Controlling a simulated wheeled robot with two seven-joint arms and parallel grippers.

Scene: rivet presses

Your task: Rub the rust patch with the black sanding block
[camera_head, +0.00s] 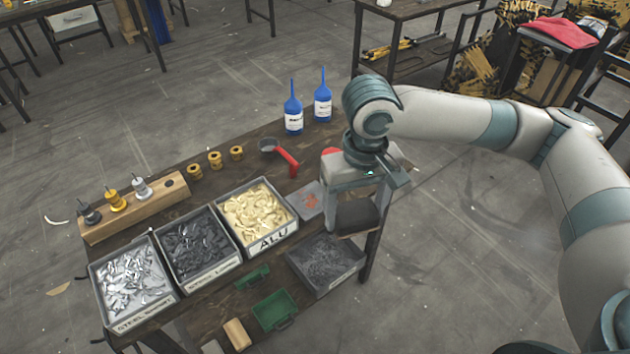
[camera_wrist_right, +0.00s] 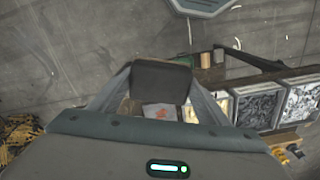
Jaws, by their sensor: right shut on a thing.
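The black sanding block (camera_head: 357,216) hangs between the fingers of my right gripper (camera_head: 354,196), which is shut on it. In the right wrist view, the block (camera_wrist_right: 161,78) sits between the two finger arms. A small grey plate (camera_head: 304,207) with an orange-red rust patch (camera_head: 310,201) lies on the table, just left of the block in the head view. The plate also shows below the block in the right wrist view (camera_wrist_right: 153,110). The block looks raised above the table and apart from the patch. My left gripper is out of view.
Three bins of metal parts, including the ALU bin (camera_head: 287,237), stand left of the plate. A dark grey bin (camera_head: 350,280) is close below the block. A red-handled tool (camera_head: 288,160) and two blue bottles (camera_head: 293,116) are behind.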

